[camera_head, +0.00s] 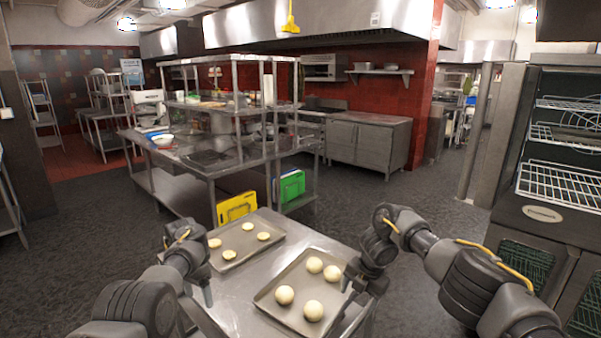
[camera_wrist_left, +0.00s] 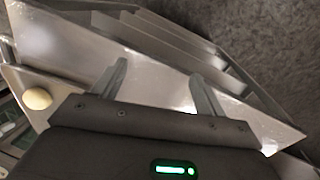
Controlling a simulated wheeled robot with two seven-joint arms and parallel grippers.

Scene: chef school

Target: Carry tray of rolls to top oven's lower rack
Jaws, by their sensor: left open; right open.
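The right-hand tray (camera_head: 272,299), a shallow metal sheet with several round pale rolls (camera_head: 313,310), lies on a steel cart (camera_head: 240,309). My left gripper (camera_head: 207,293) is open over the cart, left of this tray. In the left wrist view its fingers (camera_wrist_left: 160,80) are apart with nothing held; a pale roll (camera_wrist_left: 37,98) shows at the left. My right gripper (camera_head: 357,284) is open at the tray's right edge; whether it touches is unclear. The top oven stands open at the right, its lower rack (camera_head: 562,186) bare.
A second tray (camera_head: 222,262) with several flatter pale rounds lies at the cart's back left. Higher oven racks (camera_head: 567,137) sit above the lower one. A steel worktable (camera_head: 190,165) stands behind the cart. Dark floor (camera_head: 420,192) between cart and oven is clear.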

